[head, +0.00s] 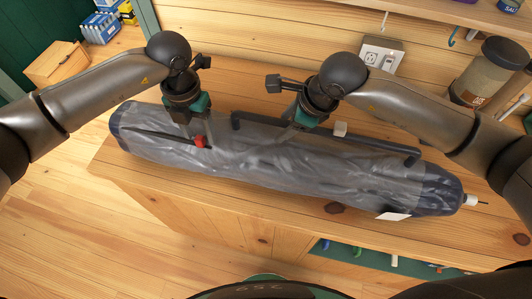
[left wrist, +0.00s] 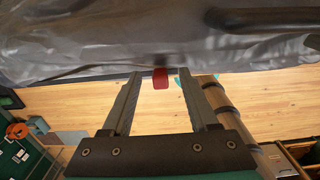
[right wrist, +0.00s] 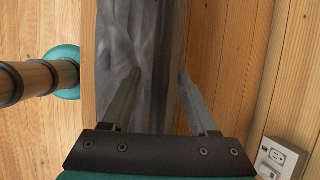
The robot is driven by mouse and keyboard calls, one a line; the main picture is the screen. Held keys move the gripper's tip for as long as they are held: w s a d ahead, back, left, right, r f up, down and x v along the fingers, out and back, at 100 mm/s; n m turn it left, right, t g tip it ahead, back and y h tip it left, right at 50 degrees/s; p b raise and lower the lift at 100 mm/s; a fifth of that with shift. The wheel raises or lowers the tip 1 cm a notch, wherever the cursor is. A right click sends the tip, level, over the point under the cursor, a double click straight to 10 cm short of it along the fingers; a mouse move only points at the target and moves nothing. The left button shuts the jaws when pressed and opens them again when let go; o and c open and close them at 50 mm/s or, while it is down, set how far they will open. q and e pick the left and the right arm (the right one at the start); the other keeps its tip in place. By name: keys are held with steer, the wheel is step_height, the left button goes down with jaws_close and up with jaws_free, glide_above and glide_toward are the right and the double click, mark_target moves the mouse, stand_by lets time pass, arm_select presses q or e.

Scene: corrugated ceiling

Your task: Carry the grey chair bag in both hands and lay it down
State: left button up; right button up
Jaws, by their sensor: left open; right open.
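The grey chair bag (head: 265,160) lies lengthwise on the wooden counter in the head view, with dark ends and a black strap or handle (head: 345,138) along its far side. A red tab (head: 200,141) shows near its left part. My left gripper (head: 190,138) is over the left part of the bag; in the left wrist view its open fingers (left wrist: 159,75) have the red tab between their tips. My right gripper (head: 293,132) is over the bag's middle; in the right wrist view its open fingers (right wrist: 159,75) point at the grey fabric. Contact with the bag is unclear.
A jar (head: 488,75) stands on the right behind my right arm. A wall socket (head: 381,55) is on the back wall. A wooden box (head: 57,65) and blue-white packs (head: 100,27) are at the back left. The counter's front strip (head: 190,200) is bare.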

arm_select(q)
jaws_close()
arm_select(e)
jaws_close()
stand_by(0.9)
arm_select(q)
steer(key=shift+w+r, duration=0.1)
steer(key=shift+r, duration=0.1)
arm_select(e)
steer(key=shift+w+r, duration=0.15)
steer(key=shift+r, duration=0.1)
